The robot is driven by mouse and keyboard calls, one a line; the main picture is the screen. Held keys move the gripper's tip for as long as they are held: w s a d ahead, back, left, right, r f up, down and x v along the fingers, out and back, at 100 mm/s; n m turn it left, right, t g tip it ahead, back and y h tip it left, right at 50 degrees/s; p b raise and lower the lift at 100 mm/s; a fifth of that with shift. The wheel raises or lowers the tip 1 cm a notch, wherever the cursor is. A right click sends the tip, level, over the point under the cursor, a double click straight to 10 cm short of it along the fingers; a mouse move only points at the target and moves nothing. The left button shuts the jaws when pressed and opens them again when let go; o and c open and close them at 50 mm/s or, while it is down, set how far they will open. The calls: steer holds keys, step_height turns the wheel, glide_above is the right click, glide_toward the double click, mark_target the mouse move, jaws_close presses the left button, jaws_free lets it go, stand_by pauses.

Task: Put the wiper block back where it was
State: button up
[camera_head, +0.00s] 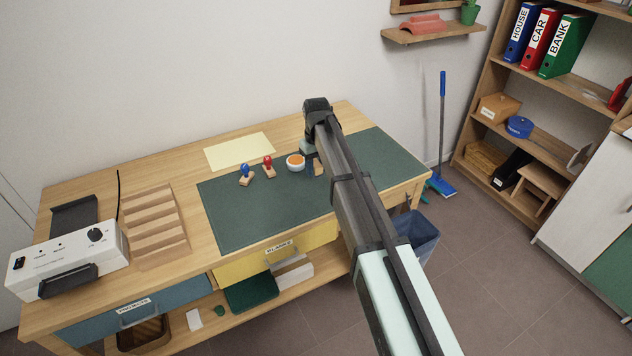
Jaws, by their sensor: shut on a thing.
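My gripper (311,158) points down over the right part of the green desk mat (245,220), just right of a small white bowl with orange contents (296,162). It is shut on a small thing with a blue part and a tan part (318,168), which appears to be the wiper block. My arm hides most of it and the fingertips. I cannot tell whether the block touches the mat.
A blue-topped stamp (246,174) and a red-topped stamp (268,167) stand left of the bowl. Yellow paper (240,151) lies behind them. A stepped wooden rack (153,226) and white control box (67,258) stand left. The mat's front left is clear.

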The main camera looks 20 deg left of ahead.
mark_target(317, 163)
steer(key=shift+f, duration=3.1)
steer(key=o, duration=1.1)
steer(key=shift+f, duration=0.1)
step_height(317, 163, up, 12)
steer(key=shift+r, duration=0.15)
steer(key=shift+d, duration=0.1)
